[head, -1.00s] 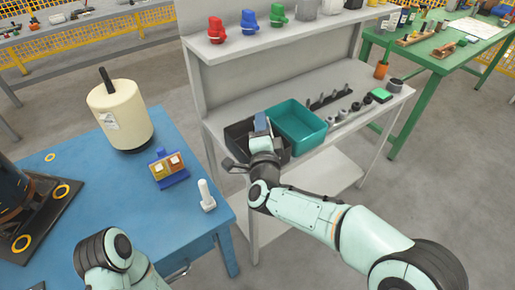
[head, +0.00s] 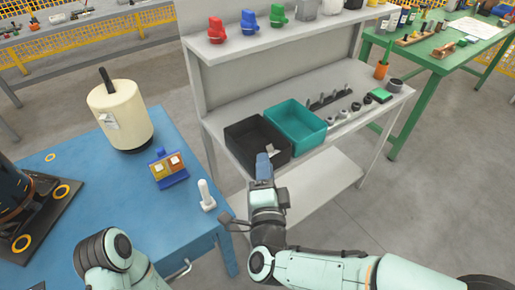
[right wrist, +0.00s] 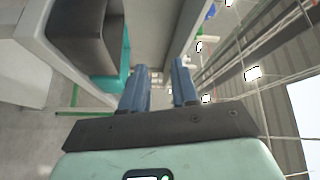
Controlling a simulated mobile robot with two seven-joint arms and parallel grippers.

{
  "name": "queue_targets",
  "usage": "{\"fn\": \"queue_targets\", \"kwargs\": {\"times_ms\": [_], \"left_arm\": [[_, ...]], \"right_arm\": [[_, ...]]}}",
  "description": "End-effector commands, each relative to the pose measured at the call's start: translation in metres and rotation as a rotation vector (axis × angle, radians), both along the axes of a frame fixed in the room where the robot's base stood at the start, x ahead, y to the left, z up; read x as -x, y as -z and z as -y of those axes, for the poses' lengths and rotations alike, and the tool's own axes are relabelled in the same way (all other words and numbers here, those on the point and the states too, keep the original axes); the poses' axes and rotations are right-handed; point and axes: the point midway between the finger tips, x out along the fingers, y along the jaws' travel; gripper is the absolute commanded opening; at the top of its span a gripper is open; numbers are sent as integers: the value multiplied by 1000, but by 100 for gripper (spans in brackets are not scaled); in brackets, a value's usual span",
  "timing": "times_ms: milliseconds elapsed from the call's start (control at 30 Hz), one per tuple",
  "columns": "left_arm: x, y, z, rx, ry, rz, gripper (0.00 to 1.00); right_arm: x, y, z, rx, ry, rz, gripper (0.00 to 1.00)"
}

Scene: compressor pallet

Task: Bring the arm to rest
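My right gripper (head: 263,158) has blue fingers and stands in front of the black bin (head: 238,130), over the near edge of the grey shelf unit. In the right wrist view its two fingers (right wrist: 160,88) are apart with nothing between them. My right arm comes in from the lower right. Part of my left arm shows at the lower left, but its gripper is out of view.
A teal bin (head: 318,125) stands beside the black bin on the grey shelf unit (head: 215,92). A blue table (head: 100,195) at the left holds a cream tank (head: 120,118), a small blue rack (head: 168,170) and a white upright part (head: 206,198). Floor is clear at right.

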Motion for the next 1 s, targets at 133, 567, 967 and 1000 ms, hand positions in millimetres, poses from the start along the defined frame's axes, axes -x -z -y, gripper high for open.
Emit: {"fn": "queue_targets", "kwargs": {"times_ms": [133, 567, 967, 1000], "left_arm": [[0, 0, 0, 0, 0, -1, 43], [0, 0, 0, 0, 0, 0, 43], [0, 0, 0, 0, 0, 0, 43], [0, 0, 0, 0, 0, 0, 43]], "right_arm": [[1, 0, 0, -1, 0, 1, 29], [-12, 51, 7, 113, -15, -97, 29], [30, 333, 84, 571, -257, -709, 29], [45, 358, 93, 596, -295, -773, 29]]}}
